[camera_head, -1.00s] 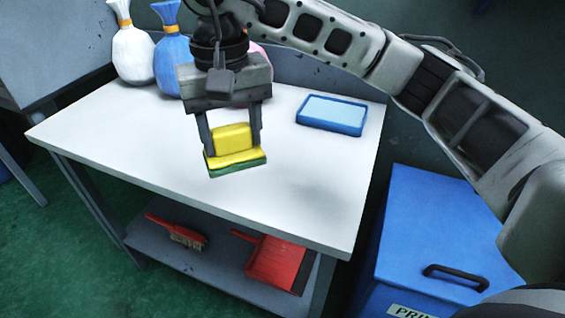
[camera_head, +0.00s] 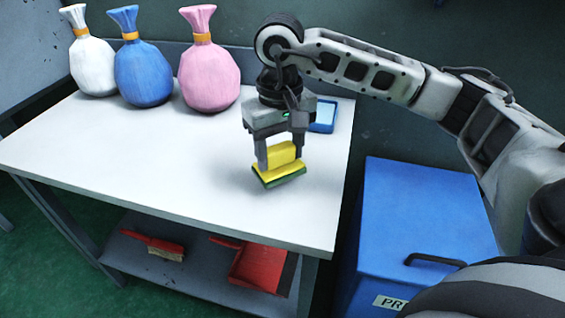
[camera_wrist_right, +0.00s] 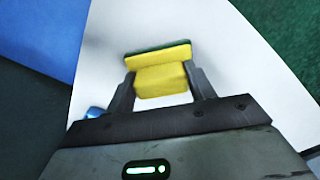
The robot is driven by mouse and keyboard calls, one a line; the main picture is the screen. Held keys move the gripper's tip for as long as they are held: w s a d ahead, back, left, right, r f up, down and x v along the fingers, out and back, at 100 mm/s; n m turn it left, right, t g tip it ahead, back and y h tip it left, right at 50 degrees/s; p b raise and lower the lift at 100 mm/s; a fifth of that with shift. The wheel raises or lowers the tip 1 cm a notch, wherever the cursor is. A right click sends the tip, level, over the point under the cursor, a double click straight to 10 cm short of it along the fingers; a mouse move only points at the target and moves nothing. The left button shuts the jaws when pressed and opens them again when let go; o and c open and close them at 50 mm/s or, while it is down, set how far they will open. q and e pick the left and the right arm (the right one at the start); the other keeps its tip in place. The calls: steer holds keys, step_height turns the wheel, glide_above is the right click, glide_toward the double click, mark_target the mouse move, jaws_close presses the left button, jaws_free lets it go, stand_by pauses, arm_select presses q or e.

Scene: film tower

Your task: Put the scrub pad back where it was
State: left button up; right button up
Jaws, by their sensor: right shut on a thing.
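The scrub pad (camera_head: 279,173) is yellow with a green underside and a raised yellow grip block. My right gripper (camera_head: 279,155) is shut on that block and holds the pad over the right part of the white table (camera_head: 130,165). The pad looks slightly above the table top; the exact gap is hard to tell. In the right wrist view the pad (camera_wrist_right: 160,72) sits between the two fingers (camera_wrist_right: 160,85). The blue tray (camera_head: 323,116) with a light blue inside is at the table's back right, partly hidden behind my gripper. My left gripper is not in view.
A white bag (camera_head: 92,66), a blue bag (camera_head: 142,70) and a pink bag (camera_head: 209,72) stand along the table's back. A red brush (camera_head: 150,243) and red dustpan (camera_head: 258,267) lie on the lower shelf. A blue bin (camera_head: 425,215) stands right. The table's left and middle are clear.

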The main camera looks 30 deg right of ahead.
mark_target(282, 164)
steer(key=f, duration=0.2)
steer(key=shift+d+f, duration=0.3)
steer(key=shift+f, duration=0.5)
steer(key=shift+f, duration=0.1)
steer(key=o, duration=0.6)
steer(key=shift+f, duration=0.1)
steer(key=o, duration=0.4)
steer(key=shift+o, duration=0.2)
